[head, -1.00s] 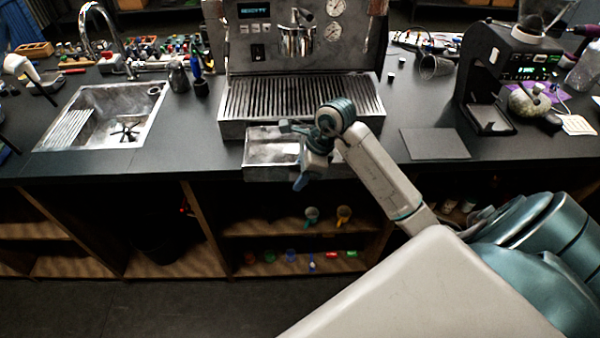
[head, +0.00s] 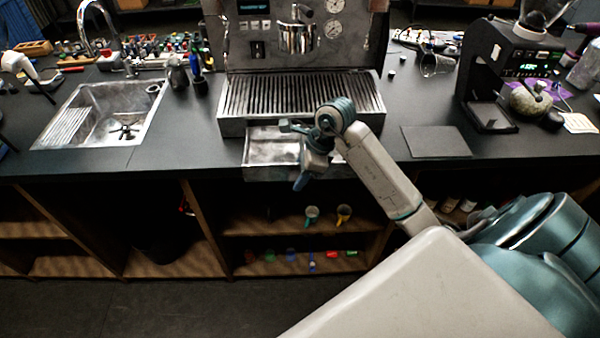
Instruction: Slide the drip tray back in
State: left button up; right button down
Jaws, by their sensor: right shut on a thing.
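The drip tray (head: 270,150) is a shallow metal drawer, pulled out from under the slotted grate (head: 300,95) of the espresso machine (head: 290,45). It sticks out toward me past the counter's front edge. My right gripper (head: 303,155) is at the tray's front, right of its middle, and is shut on the tray. The wrist hides the fingertips and part of the tray's right side. My left gripper is not in view.
A sink (head: 105,115) is at the left. Open shelves (head: 290,225) with small cups lie below.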

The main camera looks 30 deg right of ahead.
jog(key=shift+f, duration=0.1)
jog(key=c, duration=0.7)
grip_release()
jog(key=b+v, duration=0.3)
jog(key=v, duration=0.6)
jog(key=shift+s+d+r, duration=0.1)
jog(key=shift+d+r, duration=0.1)
jog(key=shift+r, duration=0.15)
jog(key=shift+s+d+r, duration=0.1)
jog(key=shift+s+r, duration=0.05)
jog(key=shift+r, duration=0.35)
jog(key=shift+d, duration=0.1)
